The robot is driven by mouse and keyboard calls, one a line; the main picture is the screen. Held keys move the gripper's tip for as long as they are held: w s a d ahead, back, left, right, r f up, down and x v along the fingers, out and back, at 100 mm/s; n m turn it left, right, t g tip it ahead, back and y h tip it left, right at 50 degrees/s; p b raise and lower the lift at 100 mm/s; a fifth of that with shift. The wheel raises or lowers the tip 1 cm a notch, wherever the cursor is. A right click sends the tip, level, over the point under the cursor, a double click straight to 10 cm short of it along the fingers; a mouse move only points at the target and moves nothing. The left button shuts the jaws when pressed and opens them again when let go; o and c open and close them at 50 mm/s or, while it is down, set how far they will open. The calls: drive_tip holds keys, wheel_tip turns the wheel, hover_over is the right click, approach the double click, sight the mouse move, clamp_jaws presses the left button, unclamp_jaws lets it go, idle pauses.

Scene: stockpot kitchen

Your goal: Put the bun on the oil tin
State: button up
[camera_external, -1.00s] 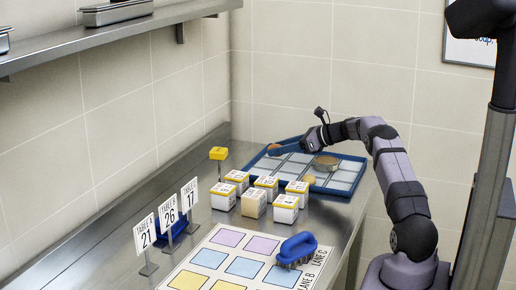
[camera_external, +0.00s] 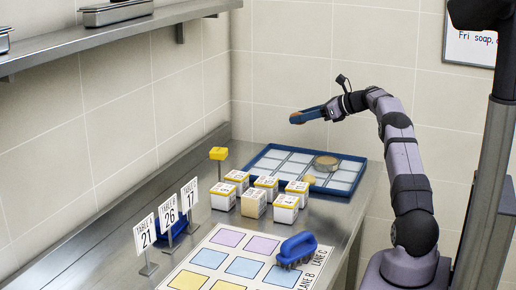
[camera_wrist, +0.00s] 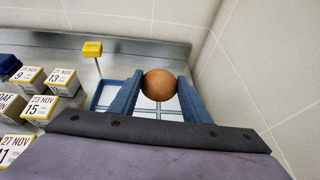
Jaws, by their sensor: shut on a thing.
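The round brown bun (camera_wrist: 159,85) sits between the two blue fingers of my gripper (camera_wrist: 160,77) in the wrist view. In the external view the bun (camera_external: 296,119) shows at the tip of my gripper (camera_external: 303,116), raised above the blue tray's back left part. My gripper is shut on it. A low round tin-like thing (camera_external: 326,163) with a tan top stands at the tray's right side. No label shows on it, so I cannot tell if it is the oil tin. It is not seen in the wrist view.
The blue tray (camera_external: 257,160) has pale compartments. A small tan round thing (camera_external: 309,180) lies near its front edge. Several white-and-yellow date boxes (camera_external: 284,208) stand in front. A yellow block on a stand (camera_external: 218,154), table signs (camera_external: 168,214) and a blue brush (camera_external: 296,250) are nearby.

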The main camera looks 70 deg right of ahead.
drive_tip(key=s+d+r+m+h+p, duration=0.2)
drive_tip(key=s+r, duration=0.2)
drive_tip(key=s, duration=0.4)
hover_over(329, 164)
wheel_tip(329, 164, down, 6)
drive_tip(key=shift+a+n+y, duration=0.1)
drive_tip(key=shift+n+y, duration=0.5)
drive_tip(key=shift+f, duration=0.1)
drive_tip(key=shift+f+p, duration=0.55)
drive_tip(key=shift+f, duration=4.4)
drive_tip(key=shift+w+f, duration=0.1)
drive_tip(key=shift+f, duration=0.1)
drive_tip(key=o, duration=1)
drive_tip(key=shift+o, duration=0.2)
